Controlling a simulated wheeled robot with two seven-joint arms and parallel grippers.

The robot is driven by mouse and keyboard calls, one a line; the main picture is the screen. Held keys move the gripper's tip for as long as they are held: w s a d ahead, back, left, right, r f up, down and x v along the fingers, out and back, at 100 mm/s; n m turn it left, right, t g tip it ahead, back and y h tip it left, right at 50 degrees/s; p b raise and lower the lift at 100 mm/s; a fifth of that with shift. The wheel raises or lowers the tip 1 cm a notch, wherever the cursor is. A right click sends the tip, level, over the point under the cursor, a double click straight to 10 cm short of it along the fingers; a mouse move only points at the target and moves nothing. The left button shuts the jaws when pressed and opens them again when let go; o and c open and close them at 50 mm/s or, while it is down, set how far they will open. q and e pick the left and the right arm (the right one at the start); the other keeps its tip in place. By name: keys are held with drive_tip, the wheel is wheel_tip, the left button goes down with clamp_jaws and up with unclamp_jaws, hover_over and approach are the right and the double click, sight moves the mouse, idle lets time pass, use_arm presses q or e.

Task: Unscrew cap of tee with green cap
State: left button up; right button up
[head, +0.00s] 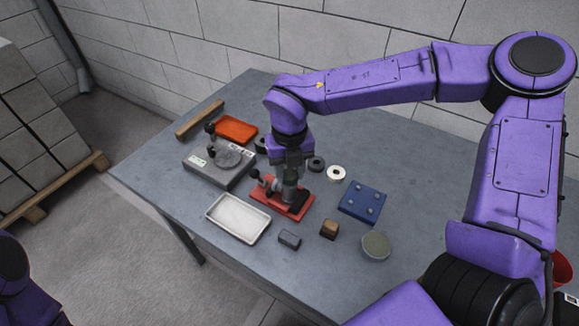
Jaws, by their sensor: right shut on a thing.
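The tee (276,186) stands on a red base (294,212) near the middle of the grey table. Its green cap (290,178) is at the top, partly hidden by my right gripper. My right gripper (289,172) comes down from above and is shut on the green cap. A dark knob shows at the left of the tee. My left gripper is not in view; only part of my left arm shows at the lower left edge.
On the grey table (330,275), a grey device (203,172), an orange tray (236,131) and a white tray (238,220) stand left. A blue block (362,202), a white ring (336,173), a dark ring (316,164) and a round dish (376,245) lie right. Small blocks (328,230) sit in front.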

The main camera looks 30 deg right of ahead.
drive_tip(key=n+p, duration=0.2)
drive_tip(key=p, duration=0.1)
drive_tip(key=shift+r, duration=0.3)
drive_tip(key=shift+f+n+p, duration=0.1)
drive_tip(key=shift+n+p, duration=1)
drive_tip(key=shift+p, duration=0.05)
drive_tip(key=shift+f, duration=0.2)
